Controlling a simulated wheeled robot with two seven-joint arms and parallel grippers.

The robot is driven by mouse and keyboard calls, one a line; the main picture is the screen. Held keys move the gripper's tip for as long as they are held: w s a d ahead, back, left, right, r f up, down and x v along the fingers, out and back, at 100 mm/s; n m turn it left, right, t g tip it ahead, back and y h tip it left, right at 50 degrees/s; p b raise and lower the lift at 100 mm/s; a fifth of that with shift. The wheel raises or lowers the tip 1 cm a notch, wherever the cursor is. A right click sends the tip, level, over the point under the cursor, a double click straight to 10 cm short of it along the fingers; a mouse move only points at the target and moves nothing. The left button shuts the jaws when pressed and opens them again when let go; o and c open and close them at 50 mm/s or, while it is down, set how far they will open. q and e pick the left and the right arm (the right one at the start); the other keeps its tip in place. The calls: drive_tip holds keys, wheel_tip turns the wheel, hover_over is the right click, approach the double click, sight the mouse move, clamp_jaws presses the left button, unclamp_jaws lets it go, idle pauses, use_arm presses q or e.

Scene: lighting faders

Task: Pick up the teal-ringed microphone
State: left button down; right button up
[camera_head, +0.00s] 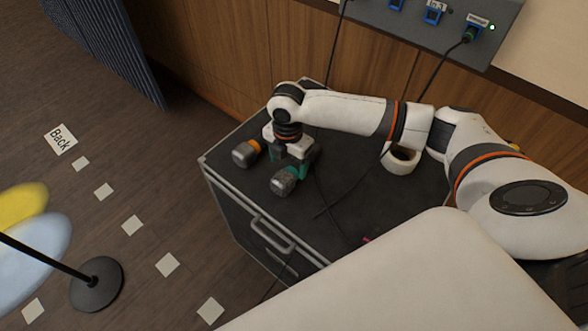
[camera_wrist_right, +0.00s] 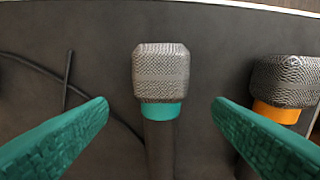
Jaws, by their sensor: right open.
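The teal-ringed microphone (camera_wrist_right: 160,112) lies on the dark top of the cabinet, its silver mesh head toward the top of the right wrist view. In the head view its mesh head (camera_head: 284,181) shows below my right gripper (camera_head: 292,166), and its handle is mostly hidden by the gripper. My right gripper's teal fingers are open, one on each side of the microphone in the right wrist view, with gaps on both sides. An orange-ringed microphone (camera_wrist_right: 283,90) lies beside it, and also shows in the head view (camera_head: 246,152). My left gripper is not in view.
The dark cabinet (camera_head: 232,190) has a raised light edge and a front handle. A white tape roll (camera_head: 400,159) and thin black cables lie on its top. A panel with blue sockets (camera_head: 433,14) is on the wall. A black stand base (camera_head: 97,284) is on the floor.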

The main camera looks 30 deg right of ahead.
sight(287, 172)
drive_tip(key=f, duration=0.4)
drive_tip(key=shift+s+a+f, duration=0.1)
drive_tip(key=shift+a, duration=0.15)
drive_tip(key=shift+f, duration=0.55)
drive_tip(key=shift+r, duration=0.1)
drive_tip(key=c, duration=1.2)
